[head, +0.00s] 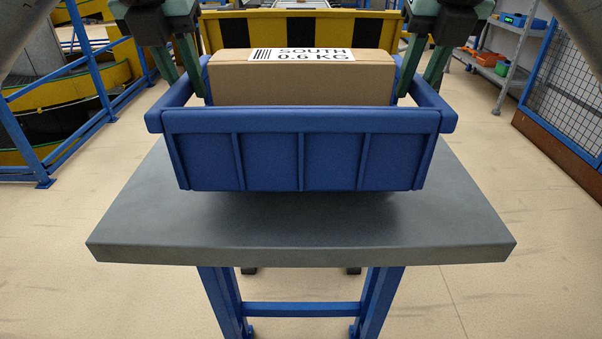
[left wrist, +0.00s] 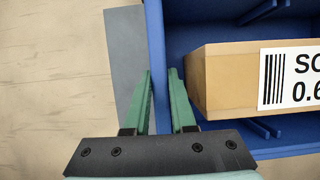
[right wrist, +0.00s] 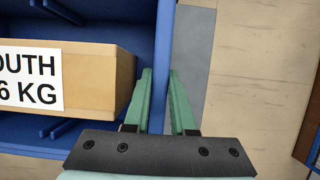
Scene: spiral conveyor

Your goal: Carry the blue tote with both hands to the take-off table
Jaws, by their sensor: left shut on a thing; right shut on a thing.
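The blue tote (head: 320,150) is over the grey table (head: 300,230) with a blue frame. A shadow lies on the top beneath it; I cannot tell whether the tote touches the top. A cardboard box (head: 300,85) with a label reading SOUTH 0.6 KG sits inside the tote. My left gripper (head: 187,85) is shut on the tote's left wall, one finger on each side, as the left wrist view (left wrist: 160,95) shows. My right gripper (head: 418,85) is shut on the right wall likewise, seen in the right wrist view (right wrist: 160,95). The tote looks level.
A yellow and black striped barrier (head: 270,30) stands behind the tote. Blue railings (head: 90,75) and yellow conveyor curves are at the left. A shelf with bins (head: 500,55) and a mesh fence (head: 570,85) are at the right. The floor on both sides of the table is clear.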

